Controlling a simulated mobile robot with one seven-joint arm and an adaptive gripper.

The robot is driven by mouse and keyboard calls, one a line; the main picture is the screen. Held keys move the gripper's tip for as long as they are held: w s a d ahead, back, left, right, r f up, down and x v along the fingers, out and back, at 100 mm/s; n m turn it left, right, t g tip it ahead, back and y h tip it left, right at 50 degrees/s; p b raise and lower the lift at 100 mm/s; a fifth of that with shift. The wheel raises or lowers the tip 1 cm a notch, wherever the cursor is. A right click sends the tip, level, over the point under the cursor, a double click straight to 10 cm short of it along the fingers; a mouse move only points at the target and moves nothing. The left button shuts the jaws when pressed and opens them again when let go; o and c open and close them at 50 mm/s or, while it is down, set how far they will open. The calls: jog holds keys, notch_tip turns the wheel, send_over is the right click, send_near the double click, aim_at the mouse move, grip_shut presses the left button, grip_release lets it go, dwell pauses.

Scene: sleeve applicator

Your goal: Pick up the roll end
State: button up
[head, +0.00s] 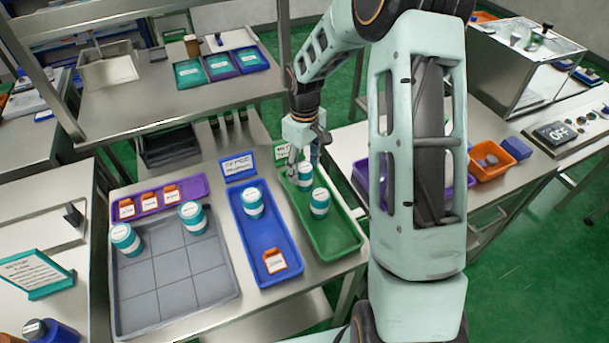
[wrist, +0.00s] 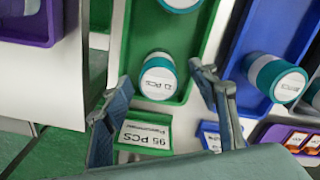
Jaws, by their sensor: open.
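Two teal-and-white rolls stand in the green tray (head: 345,243). The far roll (head: 305,180) is partly hidden by my gripper (head: 303,160) in the head view. In the wrist view this roll (wrist: 158,78) has a white top reading "21 PCS" and appears between my open, spread fingers (wrist: 162,80). I cannot tell whether a finger touches it. The nearer roll (head: 320,203) stands apart in the same tray; it shows at the top edge of the wrist view (wrist: 181,3). A sign at the tray's far end (wrist: 146,135) reads "95 PCS".
Left of the green tray, a blue tray (head: 275,235) holds one roll (head: 252,203) and an orange-and-white card (head: 275,261). A gridded grey tray (head: 178,279) holds two rolls, with a purple tray (head: 189,187) of cards behind. Tray walls flank my gripper.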

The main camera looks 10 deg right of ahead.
jog(key=shift+w+f, duration=0.15)
jog(key=shift+f, duration=1.3)
jog(key=shift+c, duration=0.2)
jog(key=c, duration=1.2)
jog(key=shift+r, duration=0.1)
